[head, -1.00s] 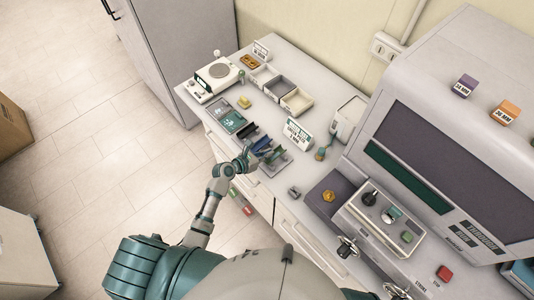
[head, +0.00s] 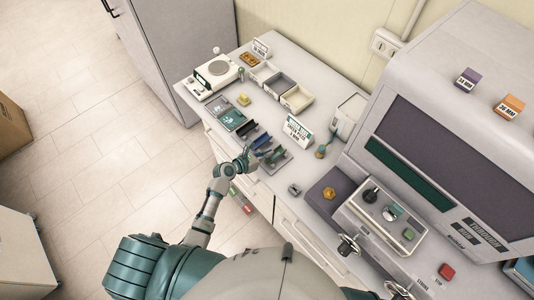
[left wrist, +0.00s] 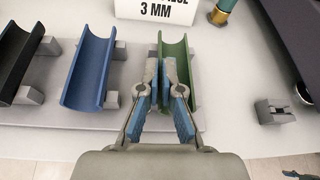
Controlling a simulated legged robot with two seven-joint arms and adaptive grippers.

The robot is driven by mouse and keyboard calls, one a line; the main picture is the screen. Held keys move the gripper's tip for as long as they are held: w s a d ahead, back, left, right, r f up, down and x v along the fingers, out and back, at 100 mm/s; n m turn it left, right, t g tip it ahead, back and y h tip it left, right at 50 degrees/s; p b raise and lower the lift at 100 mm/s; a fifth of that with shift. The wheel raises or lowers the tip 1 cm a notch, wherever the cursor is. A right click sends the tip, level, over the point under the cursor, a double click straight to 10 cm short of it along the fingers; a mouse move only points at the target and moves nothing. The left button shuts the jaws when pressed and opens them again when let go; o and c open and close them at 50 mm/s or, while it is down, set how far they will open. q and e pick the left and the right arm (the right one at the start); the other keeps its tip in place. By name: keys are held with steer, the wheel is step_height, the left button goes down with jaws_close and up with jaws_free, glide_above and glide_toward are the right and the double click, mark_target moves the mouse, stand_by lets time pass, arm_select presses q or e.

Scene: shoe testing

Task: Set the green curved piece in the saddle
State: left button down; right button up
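The green curved piece (left wrist: 181,70) is an upward-open trough on the grey rack, at the right end of a row. It also shows small in the head view (head: 279,155). My left gripper (left wrist: 162,88) is at its left wall, with one finger on each side and only a narrow gap between them; it looks shut on that wall. The left gripper also shows in the head view (head: 254,161). The piece still lies at rack level. A small grey notched block (left wrist: 274,110), which looks like the saddle, stands apart to the right; it also shows in the head view (head: 295,190). My right gripper is not in view.
A blue trough (left wrist: 92,68) and a black one (left wrist: 17,57) lie left of the green piece on the rack (left wrist: 55,118). A white label card (left wrist: 155,10) stands behind. The testing machine (head: 440,150) stands to the right. Bare counter lies between rack and notched block.

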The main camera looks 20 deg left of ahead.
arm_select(q)
steer(key=shift+s+f, duration=0.1)
steer(key=shift+f, duration=0.1)
steer(key=c, duration=1.2)
jaws_free()
steer(key=shift+a, duration=0.1)
steer(key=shift+c, duration=0.2)
steer(key=v, duration=1.1)
steer(key=shift+s+a, duration=0.2)
steer(key=shift+a, duration=0.15)
steer(key=shift+r, duration=0.1)
